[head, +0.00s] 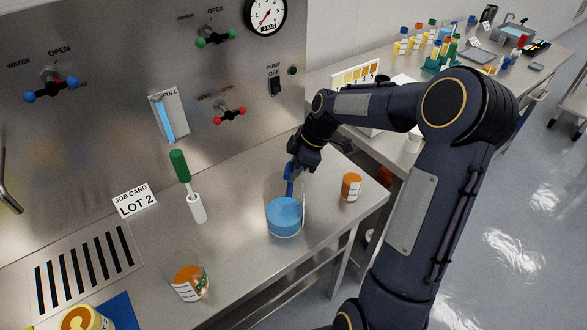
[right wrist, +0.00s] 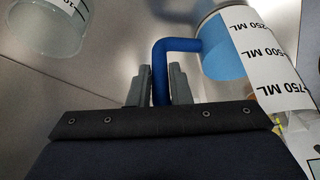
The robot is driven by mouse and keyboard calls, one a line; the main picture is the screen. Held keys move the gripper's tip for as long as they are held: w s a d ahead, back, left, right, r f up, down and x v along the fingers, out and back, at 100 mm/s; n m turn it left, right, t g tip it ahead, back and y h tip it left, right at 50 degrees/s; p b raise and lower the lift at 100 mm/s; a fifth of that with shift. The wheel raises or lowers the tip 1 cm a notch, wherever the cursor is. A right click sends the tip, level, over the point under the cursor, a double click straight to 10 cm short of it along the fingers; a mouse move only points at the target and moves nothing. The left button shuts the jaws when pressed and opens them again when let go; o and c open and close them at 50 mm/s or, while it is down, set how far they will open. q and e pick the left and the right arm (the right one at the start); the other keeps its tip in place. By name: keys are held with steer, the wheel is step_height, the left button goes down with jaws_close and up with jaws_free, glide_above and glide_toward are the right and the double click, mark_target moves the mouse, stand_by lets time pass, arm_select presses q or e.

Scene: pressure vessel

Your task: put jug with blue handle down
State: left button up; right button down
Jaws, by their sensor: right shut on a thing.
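The jug with the blue handle (head: 285,216) is clear with blue liquid in it, upright at the middle of the steel bench. I cannot tell whether its base touches the bench. My right gripper (head: 293,170) is shut on the blue handle, at the jug's back side in the head view. In the right wrist view the handle (right wrist: 160,72) stands between the two grey fingers (right wrist: 158,88), and the jug (right wrist: 222,50) with its white volume label is at upper right. My left gripper is not in view.
Bare bench lies between jug and jar.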

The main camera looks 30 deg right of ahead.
steer(key=c, duration=1.3)
jaws_free()
steer(key=shift+c, duration=0.2)
steer(key=b+v, duration=0.1)
steer(key=v, duration=1.1)
steer(key=s+a+r+m+t+h, duration=0.1)
steer(key=s+a+r+m, duration=0.1)
steer(key=s+a+m, duration=0.6)
steer(key=s+a+f+m+t, duration=0.1)
steer(key=s+a+f+m, duration=0.2)
steer(key=s, duration=0.4)
steer(key=s+a+f+m+t, duration=0.1)
steer(key=s+a+f+m, duration=0.1)
steer(key=s, duration=0.4)
steer(key=a+f, duration=0.1)
steer(key=a, duration=0.1)
steer(key=shift+s+a+m+y, duration=0.3)
steer(key=shift+s+m, duration=0.1)
